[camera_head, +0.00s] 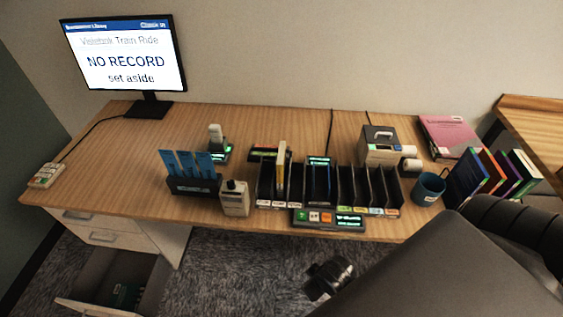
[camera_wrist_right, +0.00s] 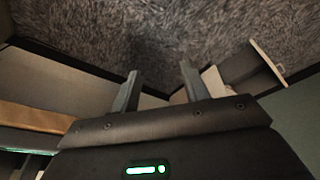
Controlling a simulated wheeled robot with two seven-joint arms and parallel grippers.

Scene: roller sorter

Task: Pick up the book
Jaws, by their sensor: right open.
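A thin book (camera_head: 281,168) with a pale yellow edge stands upright in a slot of the black roller sorter (camera_head: 263,196) on the desk. Several more books (camera_head: 490,172), blue, orange, purple and green, stand leaning in a row at the right end of the desk. A pink flat book or folder (camera_head: 448,135) lies at the back right. The frames do not show which one is the book meant. My right gripper (camera_wrist_right: 160,80) is open and empty in the right wrist view, with grey carpet beyond its fingers. My left gripper is not in view.
My right arm covers the lower right of the head view. A monitor (camera_head: 125,55) reads "NO RECORD set aside". A lower drawer (camera_head: 82,306) is open.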

